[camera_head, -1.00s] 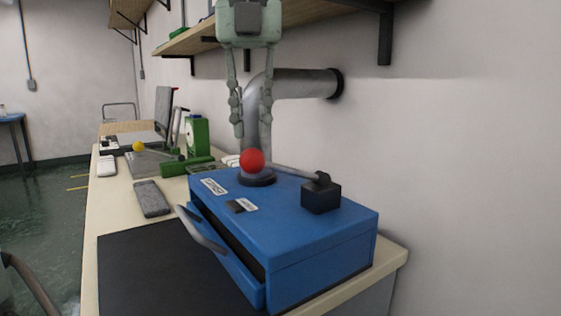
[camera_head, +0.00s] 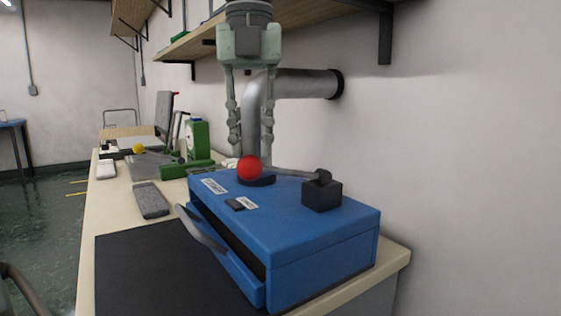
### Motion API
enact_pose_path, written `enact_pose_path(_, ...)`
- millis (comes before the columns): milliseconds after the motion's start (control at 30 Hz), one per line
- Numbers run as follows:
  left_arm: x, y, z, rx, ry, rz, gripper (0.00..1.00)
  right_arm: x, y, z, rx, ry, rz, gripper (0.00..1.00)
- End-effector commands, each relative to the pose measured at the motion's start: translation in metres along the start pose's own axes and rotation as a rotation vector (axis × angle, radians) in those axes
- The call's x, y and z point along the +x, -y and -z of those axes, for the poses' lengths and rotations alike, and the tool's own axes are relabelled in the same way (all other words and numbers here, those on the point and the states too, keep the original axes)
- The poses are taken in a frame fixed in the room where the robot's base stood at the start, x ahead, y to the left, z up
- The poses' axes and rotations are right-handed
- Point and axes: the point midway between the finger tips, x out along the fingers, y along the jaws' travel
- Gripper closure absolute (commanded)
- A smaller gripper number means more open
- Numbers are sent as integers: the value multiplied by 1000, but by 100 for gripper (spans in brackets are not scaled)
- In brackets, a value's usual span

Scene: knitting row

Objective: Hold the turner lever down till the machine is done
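The lever on the blue machine (camera_head: 325,236) is a grey rod (camera_head: 290,171) running from a black pivot block (camera_head: 321,196) to a red ball knob (camera_head: 249,168). The rod lies almost level, with the knob low near the machine's top. My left gripper (camera_head: 252,152) points straight down from above, its two fingers apart. The fingers' lower ends are at the knob, which partly hides them; I cannot tell whether they touch it. My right gripper is not in view.
A thick grey pipe (camera_head: 300,83) bends down behind my gripper, close to its fingers. A shelf (camera_head: 290,20) hangs above. A green device (camera_head: 197,140), a grey slab (camera_head: 151,200) and a yellow ball (camera_head: 138,149) are farther left. A dark mat (camera_head: 160,275) lies in front.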

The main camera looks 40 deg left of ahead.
Motion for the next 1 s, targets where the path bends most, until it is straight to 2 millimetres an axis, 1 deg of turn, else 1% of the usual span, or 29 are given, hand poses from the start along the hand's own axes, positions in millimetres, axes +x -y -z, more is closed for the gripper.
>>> enact_pose_path(33,3,1,0,1,0,3,81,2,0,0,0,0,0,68)
enact_pose_path(267,6,1,0,1,0,3,81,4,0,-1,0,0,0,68)
enact_pose_path(1000,35,-4,2,0,0,2,81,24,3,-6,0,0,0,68)
